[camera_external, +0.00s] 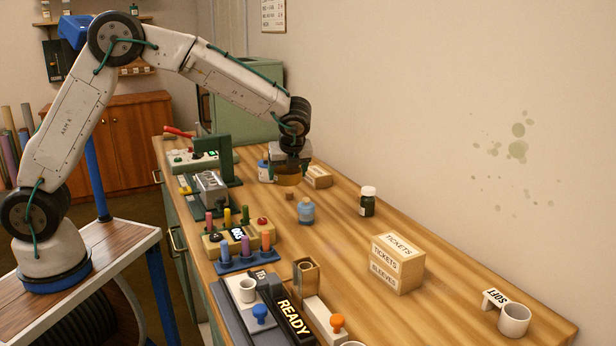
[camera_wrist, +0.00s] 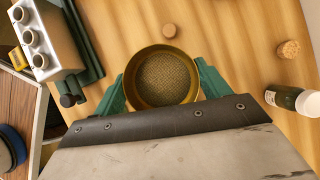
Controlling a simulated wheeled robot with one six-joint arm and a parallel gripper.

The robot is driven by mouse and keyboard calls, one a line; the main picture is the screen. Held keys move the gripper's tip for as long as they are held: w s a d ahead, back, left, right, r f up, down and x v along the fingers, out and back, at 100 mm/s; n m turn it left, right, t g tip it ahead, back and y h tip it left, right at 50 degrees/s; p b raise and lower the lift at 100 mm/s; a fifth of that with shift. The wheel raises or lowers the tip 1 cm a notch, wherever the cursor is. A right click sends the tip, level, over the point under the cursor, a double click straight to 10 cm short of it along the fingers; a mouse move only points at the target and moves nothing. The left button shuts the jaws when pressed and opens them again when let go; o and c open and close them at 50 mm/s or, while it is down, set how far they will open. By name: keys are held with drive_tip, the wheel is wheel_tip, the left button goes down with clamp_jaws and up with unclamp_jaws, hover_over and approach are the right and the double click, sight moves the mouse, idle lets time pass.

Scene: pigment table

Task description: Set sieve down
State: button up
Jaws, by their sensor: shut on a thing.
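The sieve (camera_wrist: 165,79) is a round brass ring with a speckled mesh, seen from above in the wrist view. My gripper (camera_wrist: 162,88) has its green fingers on either side of the ring, shut on it. In the external view my gripper (camera_external: 288,168) hangs at the far part of the table, with the brass sieve (camera_external: 288,180) low between its fingers. The sieve is close to the wooden table top (camera_external: 350,262); I cannot tell whether it touches it.
A small cork-like piece (camera_external: 289,196) and a blue bottle (camera_external: 306,211) stand just in front. A tan box (camera_external: 319,177) is close on the right, a dark bottle (camera_external: 367,201) further right. A green-framed device (camera_external: 226,160) stands left. Bare table lies at centre right.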

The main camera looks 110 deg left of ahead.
wheel_tip(320, 180, up, 6)
drive_tip(key=shift+w+f, duration=0.15)
drive_tip(key=shift+f, duration=0.1)
drive_tip(key=w+d+m+t, duration=0.1)
drive_tip(key=w+d+m, duration=0.3)
drive_tip(key=w, duration=0.5)
drive_tip(key=w+d+m+t, duration=0.1)
drive_tip(key=w+d+t, duration=0.1)
drive_tip(key=w+d, duration=0.6)
drive_tip(key=m+t, duration=0.4)
drive_tip(key=m, duration=0.5)
hover_over(406, 320)
drive_tip(key=s+d, duration=0.1)
drive_tip(key=d, duration=0.1)
drive_tip(key=f, duration=1)
drive_tip(key=shift+a+f, duration=0.1)
drive_tip(key=shift+a, duration=0.1)
drive_tip(key=shift+f, duration=2.55)
drive_tip(key=shift+f, duration=0.15)
drive_tip(key=o, duration=1.1)
